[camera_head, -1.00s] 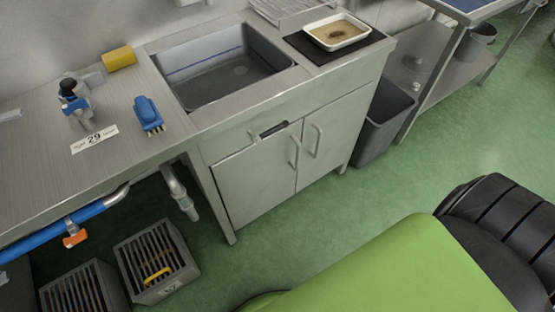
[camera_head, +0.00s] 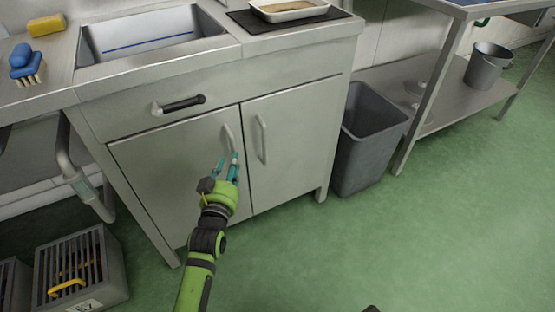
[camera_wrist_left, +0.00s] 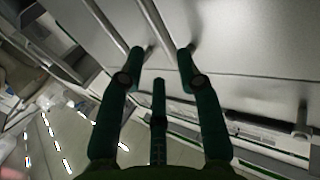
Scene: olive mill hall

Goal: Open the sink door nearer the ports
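The sink cabinet has a left door (camera_head: 170,175) and a right door (camera_head: 290,150), both shut. The left door's vertical bar handle (camera_head: 228,138) is near its right edge; the right door's handle (camera_head: 262,140) is just beyond the gap. My left gripper (camera_head: 227,163) is in front of the left door, its fingertips at the lower end of that handle. In the left wrist view its fingers (camera_wrist_left: 158,68) are spread, with a metal bar (camera_wrist_left: 155,25) running between and beyond the tips; contact cannot be told. No ports are recognisable now.
A drawer with a dark-gripped handle (camera_head: 178,105) is above the left door. A grey bin (camera_head: 365,150) stands right of the cabinet. A slatted crate (camera_head: 80,270) is on the floor at lower left. The green floor (camera_head: 400,240) in front is clear.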

